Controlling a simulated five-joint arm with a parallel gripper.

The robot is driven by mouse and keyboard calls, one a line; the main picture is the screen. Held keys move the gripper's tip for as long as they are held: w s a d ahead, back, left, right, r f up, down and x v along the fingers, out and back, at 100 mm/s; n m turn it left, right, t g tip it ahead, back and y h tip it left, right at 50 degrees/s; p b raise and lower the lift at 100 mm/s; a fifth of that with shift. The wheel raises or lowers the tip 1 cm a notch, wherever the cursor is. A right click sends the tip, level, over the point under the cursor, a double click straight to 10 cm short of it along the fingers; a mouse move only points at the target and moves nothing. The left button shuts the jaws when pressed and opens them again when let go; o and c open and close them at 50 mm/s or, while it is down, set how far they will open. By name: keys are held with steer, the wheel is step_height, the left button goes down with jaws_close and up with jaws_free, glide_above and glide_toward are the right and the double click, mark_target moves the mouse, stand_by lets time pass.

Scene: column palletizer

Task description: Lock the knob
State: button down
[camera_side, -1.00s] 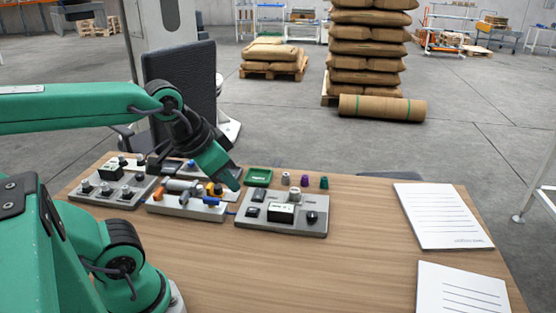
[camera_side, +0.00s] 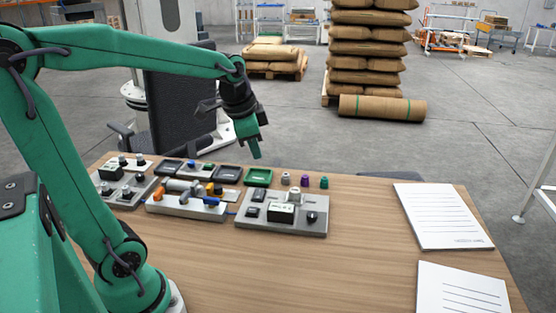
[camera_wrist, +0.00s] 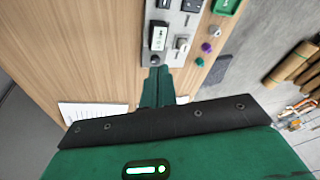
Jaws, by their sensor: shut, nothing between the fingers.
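Several knobs show, and I cannot tell which one the task names. A dark round knob (camera_side: 312,216) sits at the right end of the grey right-hand panel (camera_side: 300,230). In the wrist view that knob (camera_wrist: 155,60) shows just beyond my fingertips. The panel also bears a white-topped box (camera_side: 281,212) and a pale raised fitting (camera_side: 294,194). Other dark knobs (camera_side: 127,192) stand on the left-hand panel (camera_side: 126,205). My gripper (camera_side: 256,155) is shut and empty, raised above the back of the table, pointing down. In the wrist view its fingers (camera_wrist: 156,74) are together.
White, purple (camera_side: 305,181) and green caps stand behind the right panel, beside a green tray (camera_side: 258,177). A middle block (camera_side: 186,207) carries cylinders and coloured parts. Dark trays (camera_side: 228,173) lie behind it. Papers (camera_side: 443,216) lie at right; the front table is bare.

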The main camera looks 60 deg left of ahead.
mark_target(260, 190)
steer(key=w+a+f+m+g, duration=0.1)
steer(key=w+a+f+m, duration=0.1)
steer(key=a, duration=0.4)
steer(key=w+a+f+m, duration=0.2)
steer(key=w+a+f, duration=0.3)
steer(key=a, duration=0.1)
steer(key=shift+w+g, duration=0.25)
steer(key=shift+g, duration=0.15)
steer(key=shift+a+f, duration=0.1)
steer(key=shift+f, duration=0.1)
steer(key=f, duration=0.4)
steer(key=w+a+f, duration=0.1)
steer(key=f, duration=0.8)
steer(key=shift+w+a+f, duration=0.25)
steer(key=shift+f, duration=0.05)
steer(key=shift+w+a+f+g, duration=0.1)
steer(key=shift+f+g, duration=0.15)
steer(key=shift+g, duration=0.15)
steer(key=shift+s+d+r, duration=0.25)
steer(key=shift+s+d, duration=0.3)
